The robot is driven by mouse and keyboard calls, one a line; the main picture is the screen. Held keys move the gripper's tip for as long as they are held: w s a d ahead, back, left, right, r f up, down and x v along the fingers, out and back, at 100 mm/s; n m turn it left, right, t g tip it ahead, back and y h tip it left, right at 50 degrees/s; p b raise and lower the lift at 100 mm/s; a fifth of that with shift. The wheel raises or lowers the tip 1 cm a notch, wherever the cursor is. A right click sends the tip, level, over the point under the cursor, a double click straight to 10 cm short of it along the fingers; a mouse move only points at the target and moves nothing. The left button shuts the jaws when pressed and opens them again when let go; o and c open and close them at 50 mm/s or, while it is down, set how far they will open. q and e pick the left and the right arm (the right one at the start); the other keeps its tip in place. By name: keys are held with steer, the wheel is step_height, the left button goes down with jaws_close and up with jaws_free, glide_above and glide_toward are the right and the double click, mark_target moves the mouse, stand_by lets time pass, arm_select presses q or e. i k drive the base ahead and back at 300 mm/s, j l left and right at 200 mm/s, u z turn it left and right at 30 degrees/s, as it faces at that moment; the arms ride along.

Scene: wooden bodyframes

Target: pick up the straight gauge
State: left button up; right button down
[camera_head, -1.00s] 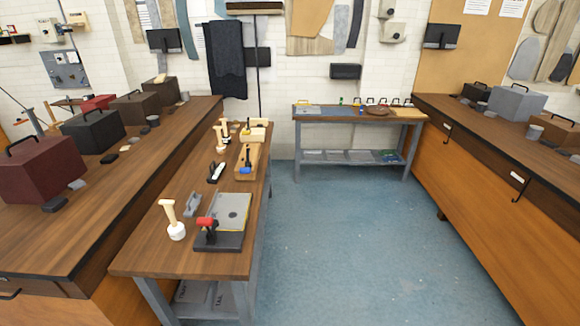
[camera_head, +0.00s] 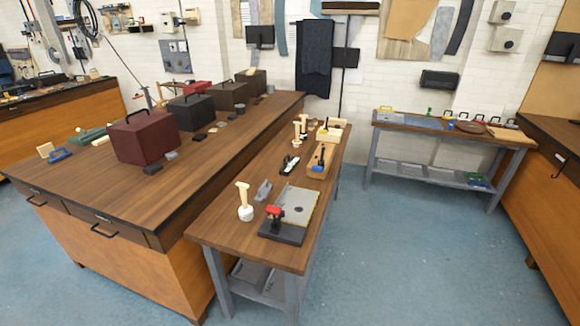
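Neither of my grippers is in view. I cannot tell for certain which object is the straight gauge. On the narrow wooden bench (camera_head: 232,243) stand an upright cream-handled tool with a white base (camera_head: 244,204), a small grey tool (camera_head: 263,190), and a grey plate (camera_head: 299,206) on a dark base with a red-topped part (camera_head: 273,211). Behind them are a black and white tool (camera_head: 290,164), a wooden board with a blue-handled tool (camera_head: 319,165), and further cream-handled tools (camera_head: 299,130).
A large wooden counter (camera_head: 110,190) with drawers and several cases, including a dark red one (camera_head: 144,138), adjoins the bench's left side. A grey-legged table (camera_head: 372,155) with tools stands at the back right. The blue floor (camera_head: 400,250) between is clear.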

mark_target(292, 162)
steer(key=u, duration=0.2)
steer(key=i+l+u, duration=0.25)
steer(key=l, duration=0.2)
steer(key=l+u, duration=0.2)
steer(key=l, duration=0.25)
steer(key=i+l+u, duration=0.25)
steer(key=l, duration=0.25)
steer(key=l+u, duration=0.2)
steer(key=l, duration=0.3)
steer(key=k, duration=0.05)
